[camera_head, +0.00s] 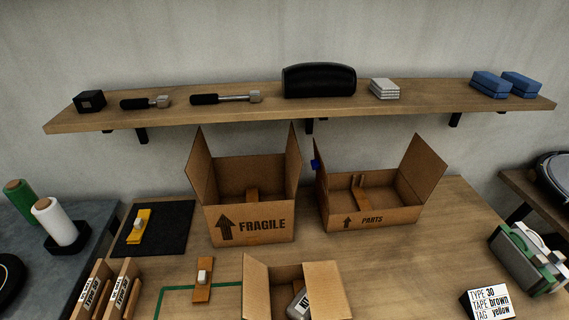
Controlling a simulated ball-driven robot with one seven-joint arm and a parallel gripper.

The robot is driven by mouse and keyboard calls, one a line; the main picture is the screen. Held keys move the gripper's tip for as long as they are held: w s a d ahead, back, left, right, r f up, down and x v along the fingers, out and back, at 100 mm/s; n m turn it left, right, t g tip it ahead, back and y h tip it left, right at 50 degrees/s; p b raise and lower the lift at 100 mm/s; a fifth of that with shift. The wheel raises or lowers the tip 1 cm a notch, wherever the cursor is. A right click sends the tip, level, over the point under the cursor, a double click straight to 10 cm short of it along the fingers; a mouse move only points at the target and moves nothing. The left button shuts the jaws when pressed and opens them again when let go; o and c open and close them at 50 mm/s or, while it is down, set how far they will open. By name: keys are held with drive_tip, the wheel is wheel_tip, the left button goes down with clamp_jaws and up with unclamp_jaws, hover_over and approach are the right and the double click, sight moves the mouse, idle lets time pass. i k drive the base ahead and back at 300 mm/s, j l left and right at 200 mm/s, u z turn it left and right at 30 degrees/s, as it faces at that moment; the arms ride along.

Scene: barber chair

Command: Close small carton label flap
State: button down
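A small open carton (285,274) stands at the front middle of the table, cut off by the bottom edge of the view. Its left flap (256,288) and right flap (327,290) both stand up. I cannot tell which flap is the label flap. Two larger open cartons stand behind it: one marked FRAGILE (252,227) and one marked PARTS (372,220), both with side flaps raised.
A sign reading type 30, brown tape, yellow tag (488,302) stands at the front right beside a tape dispenser (528,258). A black mat (170,238) and a wooden block (203,282) are left. A wall shelf (330,112) holds tools. Bare table lies right of the small carton.

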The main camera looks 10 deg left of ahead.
sight(255, 293)
drive_tip(key=i+j+u, duration=0.15)
drive_tip(key=j+u, duration=0.2)
drive_tip(key=i+j+u, duration=0.2)
drive_tip(key=u, duration=0.15)
drive_tip(key=i+j+u, duration=0.35)
drive_tip(key=k+l, duration=0.1)
